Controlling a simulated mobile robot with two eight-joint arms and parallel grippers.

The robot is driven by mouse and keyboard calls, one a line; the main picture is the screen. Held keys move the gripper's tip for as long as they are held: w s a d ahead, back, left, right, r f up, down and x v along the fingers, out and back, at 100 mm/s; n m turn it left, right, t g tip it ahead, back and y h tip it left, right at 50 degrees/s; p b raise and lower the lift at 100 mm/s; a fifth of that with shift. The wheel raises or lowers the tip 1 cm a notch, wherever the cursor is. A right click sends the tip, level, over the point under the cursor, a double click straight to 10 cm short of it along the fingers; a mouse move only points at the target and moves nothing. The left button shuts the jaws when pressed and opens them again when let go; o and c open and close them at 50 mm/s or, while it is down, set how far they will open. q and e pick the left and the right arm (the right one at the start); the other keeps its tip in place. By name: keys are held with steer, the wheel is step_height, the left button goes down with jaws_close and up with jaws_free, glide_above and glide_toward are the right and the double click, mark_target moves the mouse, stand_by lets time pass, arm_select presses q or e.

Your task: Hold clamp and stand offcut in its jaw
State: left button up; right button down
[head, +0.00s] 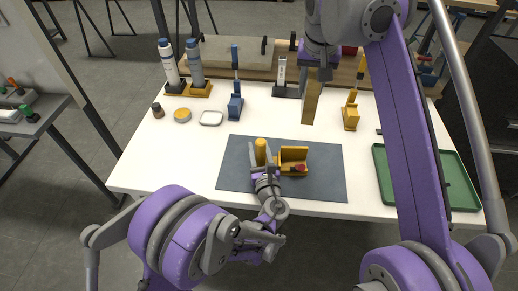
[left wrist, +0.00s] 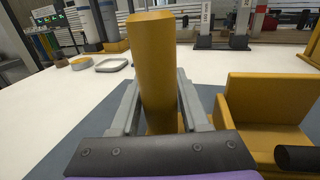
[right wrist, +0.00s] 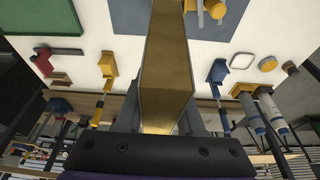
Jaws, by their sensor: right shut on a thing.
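The yellow clamp (head: 293,153) lies on the dark grey mat (head: 232,180), with an upright round post on its left, an open jaw on its right and a red-ended screw. My left gripper (head: 259,165) has its fingers on either side of the post (left wrist: 157,75); they look slightly apart from it. The clamp's jaw (left wrist: 268,105) shows right of the fingers. My right gripper (head: 317,75) is shut on the long wooden offcut (head: 311,103), which hangs about upright behind the mat. The offcut fills the middle of the right wrist view (right wrist: 165,65).
A green tray (head: 378,165) is at the right. A blue tool (head: 235,106) and a yellow tool (head: 350,117) stand behind the mat. Bottles, a small dish (head: 211,118) and a round tin (head: 182,115) are at the back left. The clamp's jaw is empty.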

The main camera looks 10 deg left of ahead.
arm_select(q)
jaws_close()
stand_by(1.2)
